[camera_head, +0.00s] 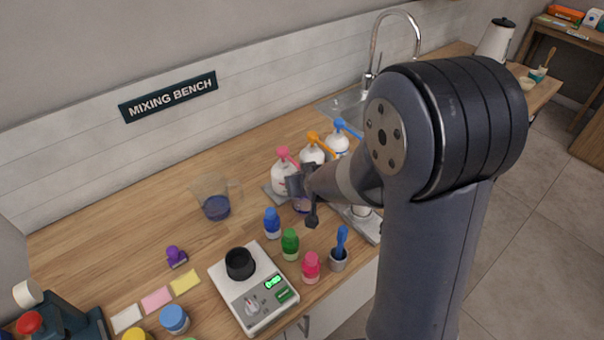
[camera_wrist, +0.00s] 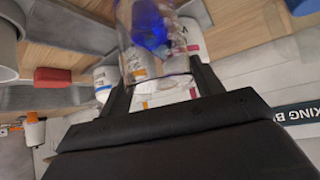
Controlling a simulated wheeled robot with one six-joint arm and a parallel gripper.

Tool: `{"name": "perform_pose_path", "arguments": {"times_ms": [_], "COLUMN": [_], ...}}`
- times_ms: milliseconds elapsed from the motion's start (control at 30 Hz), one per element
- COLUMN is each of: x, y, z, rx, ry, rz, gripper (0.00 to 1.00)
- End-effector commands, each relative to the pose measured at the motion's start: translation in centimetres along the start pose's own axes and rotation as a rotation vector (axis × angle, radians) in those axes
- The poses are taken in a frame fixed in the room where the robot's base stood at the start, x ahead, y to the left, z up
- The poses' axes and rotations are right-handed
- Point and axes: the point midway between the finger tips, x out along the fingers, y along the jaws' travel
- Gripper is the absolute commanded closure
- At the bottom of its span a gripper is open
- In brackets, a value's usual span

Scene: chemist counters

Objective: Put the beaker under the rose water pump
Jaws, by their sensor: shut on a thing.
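My gripper (camera_head: 304,200) is shut on a clear glass beaker with blue-purple liquid (camera_head: 301,207). In the wrist view the beaker (camera_wrist: 150,28) sits between the two fingers (camera_wrist: 163,85). Three white pump bottles stand behind it, one with a pink pump (camera_head: 282,176), one with an orange pump (camera_head: 312,152) and one with a blue pump (camera_head: 338,143). The held beaker is close in front of the pink-pump bottle. Their labels are too small to read, so I cannot tell which holds rose water. My arm hides part of the bottles' tray.
A glass jug with blue liquid (camera_head: 215,205) stands to the left. Blue (camera_head: 272,224), green (camera_head: 290,244) and pink (camera_head: 310,268) small bottles, a cup with a blue tool (camera_head: 338,260) and a scale (camera_head: 252,295) stand in front. The sink (camera_head: 350,103) is behind.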

Motion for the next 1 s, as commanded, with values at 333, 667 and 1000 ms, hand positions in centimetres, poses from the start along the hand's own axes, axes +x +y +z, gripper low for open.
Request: {"name": "perform_pose_path", "arguments": {"times_ms": [333, 667, 1000], "x": [0.51, 0.71, 0.69], "y": [-0.37, -0.36, -0.36], "z": [1.17, 1.40, 1.38], "rx": [-0.001, 0.000, 0.000], "ry": [0.001, -0.001, 0.000], "rz": [0.000, 0.000, 0.000], "gripper": [0.84, 0.27, 0.16]}}
